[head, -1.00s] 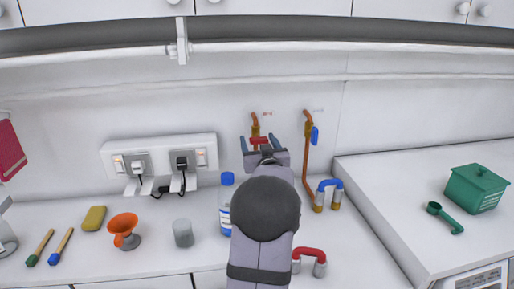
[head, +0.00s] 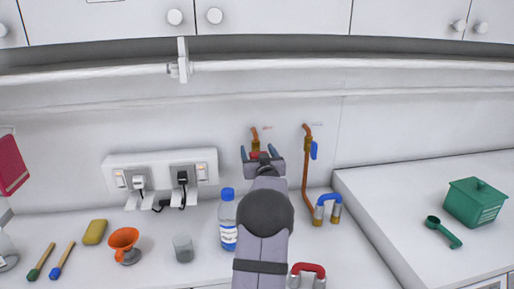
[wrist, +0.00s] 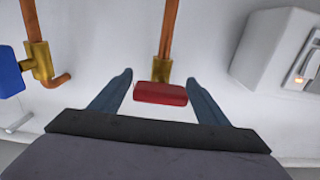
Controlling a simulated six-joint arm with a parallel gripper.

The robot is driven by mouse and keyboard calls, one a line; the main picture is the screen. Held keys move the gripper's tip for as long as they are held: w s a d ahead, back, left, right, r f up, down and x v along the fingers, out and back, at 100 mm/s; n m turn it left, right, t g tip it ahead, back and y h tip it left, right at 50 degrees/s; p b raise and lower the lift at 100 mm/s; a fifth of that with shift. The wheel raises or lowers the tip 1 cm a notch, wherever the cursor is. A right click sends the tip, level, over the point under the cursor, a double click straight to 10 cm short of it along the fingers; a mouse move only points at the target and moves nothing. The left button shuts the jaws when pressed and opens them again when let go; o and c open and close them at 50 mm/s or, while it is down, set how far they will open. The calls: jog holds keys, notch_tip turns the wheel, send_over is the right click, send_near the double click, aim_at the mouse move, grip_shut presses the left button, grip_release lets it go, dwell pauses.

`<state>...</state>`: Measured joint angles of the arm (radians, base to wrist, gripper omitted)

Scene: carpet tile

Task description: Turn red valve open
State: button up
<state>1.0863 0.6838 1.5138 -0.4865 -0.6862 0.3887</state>
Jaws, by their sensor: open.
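The red valve handle (wrist: 160,93) sits on a brass valve body (wrist: 163,71) on a copper pipe at the back wall. In the wrist view it lies crosswise between my two open fingers, with a gap on each side. My gripper (wrist: 159,92) is open and empty. In the head view my gripper (head: 259,152) reaches up to the wall, and the red handle (head: 261,155) shows only partly between its fingers. My arm hides the lower part of this pipe.
A blue-handled valve (head: 314,150) is on the pipe to the right. Blue (head: 328,199) and red (head: 308,269) bent pipes stand on the counter. A water bottle (head: 228,222) and a grey cup (head: 183,248) stand left of my arm. A socket panel (head: 160,176) is on the wall.

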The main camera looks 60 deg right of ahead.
jog(key=shift+w+d, duration=0.25)
jog(key=shift+d, duration=0.05)
jog(key=c, duration=1.1)
jog(key=shift+o, duration=0.3)
